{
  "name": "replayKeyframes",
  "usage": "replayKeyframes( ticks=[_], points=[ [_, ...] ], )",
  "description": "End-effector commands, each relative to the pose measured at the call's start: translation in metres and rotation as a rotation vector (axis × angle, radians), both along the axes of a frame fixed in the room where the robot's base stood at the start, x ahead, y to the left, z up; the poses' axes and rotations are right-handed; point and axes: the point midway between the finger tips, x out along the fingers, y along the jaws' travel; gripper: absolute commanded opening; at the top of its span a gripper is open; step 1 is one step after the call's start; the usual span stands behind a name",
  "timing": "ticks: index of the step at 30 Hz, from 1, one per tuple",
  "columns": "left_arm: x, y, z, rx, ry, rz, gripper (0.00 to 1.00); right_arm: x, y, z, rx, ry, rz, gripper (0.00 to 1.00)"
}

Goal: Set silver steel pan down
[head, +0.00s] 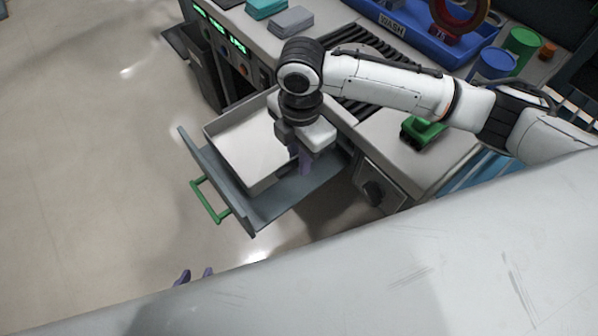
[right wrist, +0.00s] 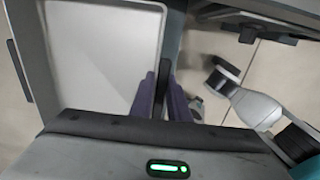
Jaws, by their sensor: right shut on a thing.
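The silver steel pan (head: 240,140) is a shallow, empty rectangular tray inside the open grey drawer (head: 290,195). Its pale inside also shows in the right wrist view (right wrist: 100,60). My right gripper (head: 304,163) points down at the pan's right side, and its purple fingers (right wrist: 165,95) are shut on the pan's side wall. Whether the pan rests on the drawer floor or hangs just above it, I cannot tell. My left gripper (head: 193,276) shows only as two purple fingertips, apart and empty, low over the floor; the rest is hidden behind my own body.
The drawer has a green handle (head: 210,203) at its front. On the counter are a green object (head: 423,130), a blue WASH tray (head: 400,22), and green (head: 521,42) and blue (head: 494,64) cylinders. Grey and teal blocks lie at the back. Floor at left is clear.

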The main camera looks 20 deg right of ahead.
Motion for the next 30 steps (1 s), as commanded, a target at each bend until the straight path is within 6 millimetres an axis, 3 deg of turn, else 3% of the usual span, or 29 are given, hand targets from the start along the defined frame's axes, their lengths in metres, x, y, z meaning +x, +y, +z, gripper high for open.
replayKeyframes(
  ticks=[5, 14, 27, 28, 30],
  points=[
    [0.0, -0.002, 0.0, -0.003, -0.003, -0.002, 0.31, 0.001, 0.001, -0.013, 0.001, -0.004, 0.0, 0.0],
    [0.001, -0.003, -0.003, -0.003, -0.005, -0.004, 0.31, 0.001, 0.001, -0.056, 0.001, -0.003, 0.0, 0.0],
    [0.0, -0.003, -0.003, -0.003, -0.003, -0.005, 0.31, 0.001, 0.001, -0.062, 0.003, -0.004, 0.0, 0.0],
    [0.0, -0.003, -0.003, -0.003, -0.003, -0.005, 0.31, 0.0, 0.0, -0.064, 0.0, -0.001, 0.0, 0.17],
    [0.0, -0.003, -0.003, -0.003, -0.003, -0.005, 0.31, 0.0, 0.0, -0.063, 0.0, -0.001, 0.0, 0.29]
  ],
)
